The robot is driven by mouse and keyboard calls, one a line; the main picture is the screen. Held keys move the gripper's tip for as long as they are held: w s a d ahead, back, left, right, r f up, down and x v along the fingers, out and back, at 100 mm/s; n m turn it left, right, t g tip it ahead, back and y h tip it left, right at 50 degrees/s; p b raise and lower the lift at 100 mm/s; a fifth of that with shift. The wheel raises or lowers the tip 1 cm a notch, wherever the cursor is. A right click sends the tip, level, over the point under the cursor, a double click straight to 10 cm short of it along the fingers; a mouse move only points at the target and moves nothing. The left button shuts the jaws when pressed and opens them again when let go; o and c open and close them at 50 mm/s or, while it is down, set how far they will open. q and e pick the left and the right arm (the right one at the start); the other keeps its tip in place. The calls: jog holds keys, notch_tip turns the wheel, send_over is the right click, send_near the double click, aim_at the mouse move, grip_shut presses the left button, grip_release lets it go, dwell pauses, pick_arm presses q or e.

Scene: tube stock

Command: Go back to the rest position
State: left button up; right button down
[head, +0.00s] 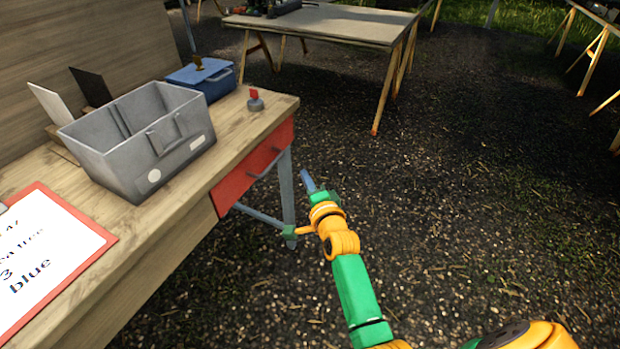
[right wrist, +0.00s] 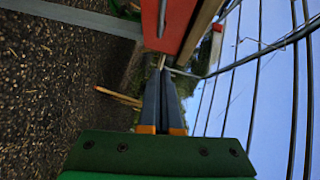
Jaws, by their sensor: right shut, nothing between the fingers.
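My right gripper (head: 307,181) is in front of the workbench's right end, over the dark ground, close to the red drawer (head: 250,165). In the right wrist view its two fingers (right wrist: 164,85) are together with nothing between them. The red drawer front (right wrist: 177,25) shows just beyond the fingertips in that view; I cannot tell the exact gap. My right arm reaches in from the bottom of the head view. My left gripper is not in view.
The wooden workbench (head: 160,222) holds a grey bin (head: 150,150), a blue box (head: 215,85), a small grey item with a red top (head: 255,100) and a red-framed sheet (head: 50,255). Another table (head: 330,25) stands behind. The gravel ground (head: 470,200) to the right is clear.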

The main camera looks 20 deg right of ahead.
jog(key=s+a+f+n+g+y+p, duration=0.1)
jog(key=s+a+f+n+g+p, duration=0.15)
jog(key=s+f+n, duration=0.4)
jog(key=s+a+f+n+g+y+p, duration=0.1)
jog(key=s+a+f+n+g+p, duration=0.2)
jog(key=s+f, duration=0.65)
jog(key=s+d+f+n+g+p, duration=0.1)
jog(key=s+f+n+g, duration=0.2)
jog(key=s, duration=0.6)
jog(key=s+f+n+g+p, duration=0.1)
jog(key=s+f+n+g, duration=0.2)
jog(key=s+f, duration=0.3)
jog(key=s+d+f+n+g, duration=0.1)
jog(key=s+f+n+g, duration=0.2)
jog(key=s, duration=1.1)
notch_tip(320, 180, down, 2)
jog(key=shift+s+d+f+n+g+p, duration=0.2)
jog(key=shift+d+n+g+p, duration=0.2)
jog(key=shift+n, duration=0.55)
